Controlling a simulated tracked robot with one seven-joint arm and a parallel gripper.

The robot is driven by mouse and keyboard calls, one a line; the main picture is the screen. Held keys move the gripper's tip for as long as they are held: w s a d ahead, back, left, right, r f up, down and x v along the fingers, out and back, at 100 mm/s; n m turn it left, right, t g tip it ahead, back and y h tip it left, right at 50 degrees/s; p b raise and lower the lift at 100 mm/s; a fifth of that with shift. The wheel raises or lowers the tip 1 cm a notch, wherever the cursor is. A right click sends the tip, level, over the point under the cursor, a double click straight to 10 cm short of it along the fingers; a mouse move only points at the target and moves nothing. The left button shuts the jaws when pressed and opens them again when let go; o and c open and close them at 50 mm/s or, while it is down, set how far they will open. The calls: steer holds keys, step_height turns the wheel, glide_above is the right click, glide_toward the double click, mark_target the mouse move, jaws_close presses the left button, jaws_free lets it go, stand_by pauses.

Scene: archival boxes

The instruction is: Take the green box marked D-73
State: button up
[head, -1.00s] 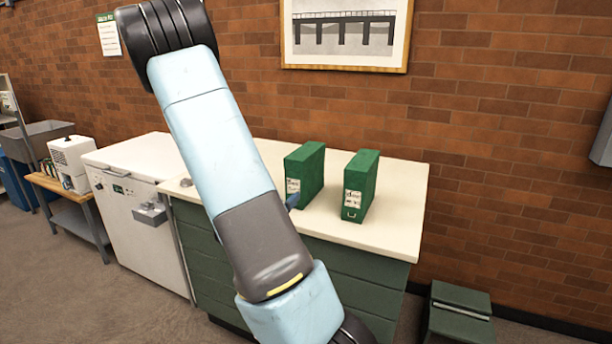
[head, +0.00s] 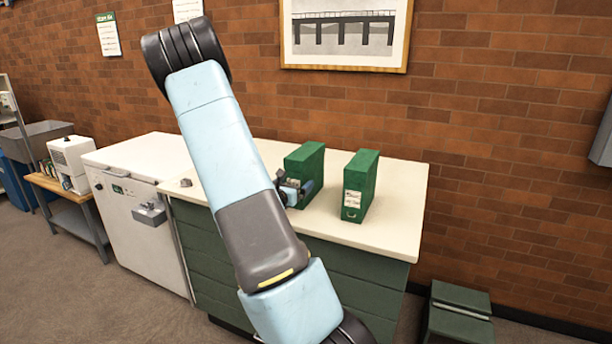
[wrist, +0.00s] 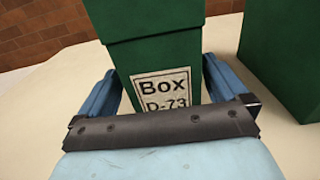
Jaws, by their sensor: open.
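The green box marked D-73 (wrist: 160,52) stands upright in the wrist view, its white label reading "Box D-73" facing me. In the head view it is the left of two green boxes (head: 308,170) on the cream counter top (head: 390,225). My gripper (wrist: 160,100) is open, with one blue finger on the left and one on the right of the box's lower part. Whether the fingers touch its sides I cannot tell. In the head view my gripper (head: 294,190) is at the box's front, covering its label.
A second green box (head: 358,187) with a white label stands just right of it, a narrow gap between; it also shows in the wrist view (wrist: 286,55). The brick wall (head: 480,110) is behind the counter. Bare counter lies at the right.

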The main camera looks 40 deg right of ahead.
steer(key=x, duration=0.3)
steer(key=shift+d+f, duration=0.1)
steer(key=shift+d, duration=0.15)
steer(key=shift+c, duration=0.2)
steer(key=c, duration=1.4)
steer(key=shift+c, duration=0.2)
